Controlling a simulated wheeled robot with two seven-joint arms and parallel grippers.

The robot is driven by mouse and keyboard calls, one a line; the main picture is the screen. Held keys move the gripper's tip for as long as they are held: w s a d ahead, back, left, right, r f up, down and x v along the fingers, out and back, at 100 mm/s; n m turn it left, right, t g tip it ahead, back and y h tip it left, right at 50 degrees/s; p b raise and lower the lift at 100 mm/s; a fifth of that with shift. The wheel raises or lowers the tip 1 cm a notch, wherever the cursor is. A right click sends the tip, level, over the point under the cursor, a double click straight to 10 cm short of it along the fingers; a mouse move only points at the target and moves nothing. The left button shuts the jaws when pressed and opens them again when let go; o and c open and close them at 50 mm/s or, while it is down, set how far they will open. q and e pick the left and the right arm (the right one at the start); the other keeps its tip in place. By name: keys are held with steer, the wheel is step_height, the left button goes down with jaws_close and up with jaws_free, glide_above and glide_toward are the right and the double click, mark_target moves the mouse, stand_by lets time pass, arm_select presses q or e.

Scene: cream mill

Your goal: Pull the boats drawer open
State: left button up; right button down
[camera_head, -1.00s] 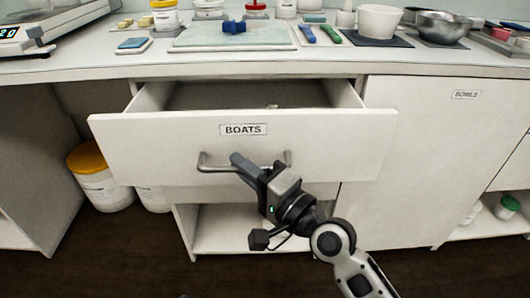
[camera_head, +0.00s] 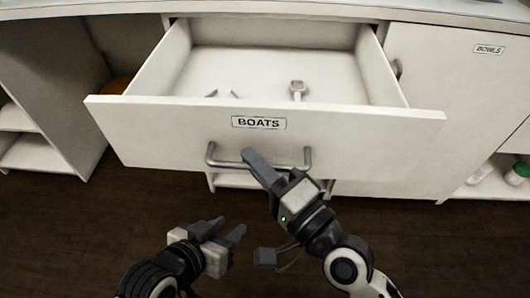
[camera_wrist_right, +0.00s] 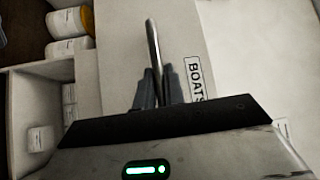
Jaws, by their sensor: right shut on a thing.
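The boats drawer (camera_head: 350,131) is white with a "BOATS" label and stands well out from the counter, its inside showing. Small metal items (camera_head: 297,88) lie in it. Its grey bar handle (camera_head: 228,163) is on the front below the label. My right gripper (camera_head: 262,168) is shut on the handle; in the right wrist view the fingers (camera_wrist_right: 156,88) are on either side of the handle bar (camera_wrist_right: 153,45). My left gripper (camera_head: 226,230) is low in the head view, apart from the drawer, with its two fingers apart and nothing between them.
A "BOWLS" cupboard door (camera_head: 455,100) is at the right of the drawer. Open shelves (camera_head: 40,150) are at the left, and a green-lidded jar (camera_head: 518,172) stands at the right. The dark floor (camera_head: 80,230) in front is clear.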

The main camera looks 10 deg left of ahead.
steer(key=c, duration=1.5)
jaws_free()
arm_select(q)
steer(key=shift+s+d+f, duration=0.15)
steer(key=shift+s+f, duration=0.05)
steer(key=shift+f, duration=0.1)
arm_select(e)
steer(key=shift+s+d, duration=0.1)
steer(key=shift+s, duration=0.05)
